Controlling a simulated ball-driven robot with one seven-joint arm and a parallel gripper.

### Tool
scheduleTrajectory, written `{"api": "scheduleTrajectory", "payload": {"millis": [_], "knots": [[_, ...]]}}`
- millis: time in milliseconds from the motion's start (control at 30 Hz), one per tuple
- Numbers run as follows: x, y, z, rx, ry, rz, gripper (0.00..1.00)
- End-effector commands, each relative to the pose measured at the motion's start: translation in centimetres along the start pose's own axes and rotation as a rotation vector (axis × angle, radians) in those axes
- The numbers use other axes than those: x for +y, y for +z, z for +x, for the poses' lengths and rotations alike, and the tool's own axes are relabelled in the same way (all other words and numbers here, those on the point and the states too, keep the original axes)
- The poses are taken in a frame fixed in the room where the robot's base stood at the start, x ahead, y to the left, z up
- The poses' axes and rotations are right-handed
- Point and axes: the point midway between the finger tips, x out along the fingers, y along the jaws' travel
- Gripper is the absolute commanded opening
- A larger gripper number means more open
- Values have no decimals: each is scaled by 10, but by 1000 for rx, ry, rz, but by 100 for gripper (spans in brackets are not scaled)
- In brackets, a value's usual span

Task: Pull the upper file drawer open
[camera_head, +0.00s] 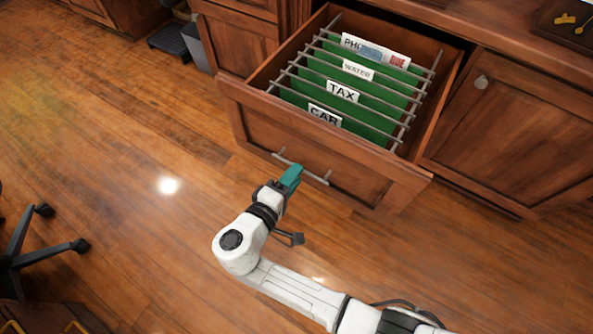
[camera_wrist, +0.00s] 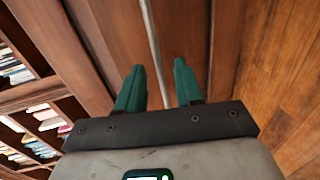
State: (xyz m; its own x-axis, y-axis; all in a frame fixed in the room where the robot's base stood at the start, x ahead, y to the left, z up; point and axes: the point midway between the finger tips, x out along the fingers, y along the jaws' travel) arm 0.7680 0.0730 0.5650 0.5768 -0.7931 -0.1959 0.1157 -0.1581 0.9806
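The upper file drawer (camera_head: 315,150) stands pulled out from the wood cabinet, showing green hanging folders (camera_head: 372,93) labelled CAR, TAX and WATER. A thin metal bar handle (camera_head: 318,177) runs across its front. My gripper (camera_head: 291,175) is at the handle, its teal fingers hiding the bar's middle in the head view. In the wrist view, my gripper (camera_wrist: 159,82) has its two fingers apart, and the handle bar (camera_wrist: 152,40) runs between them with a gap on each side. I cannot tell whether either finger touches it.
A dark bin (camera_head: 197,47) stands at the back left. A black office chair base (camera_head: 38,240) is at the left edge. The wood floor (camera_head: 130,150) left of the drawer is clear.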

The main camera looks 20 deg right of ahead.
Motion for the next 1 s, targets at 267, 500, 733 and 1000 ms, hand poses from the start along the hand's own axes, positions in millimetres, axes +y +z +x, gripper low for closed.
{"api": "scheduleTrajectory", "payload": {"millis": [267,500,733,1000], "knots": [[1,-1,-55,4,0,0,36],[0,-1,-82,2,0,0,36],[0,0,-87,0,0,0,36],[0,0,-86,0,0,0,36]]}}
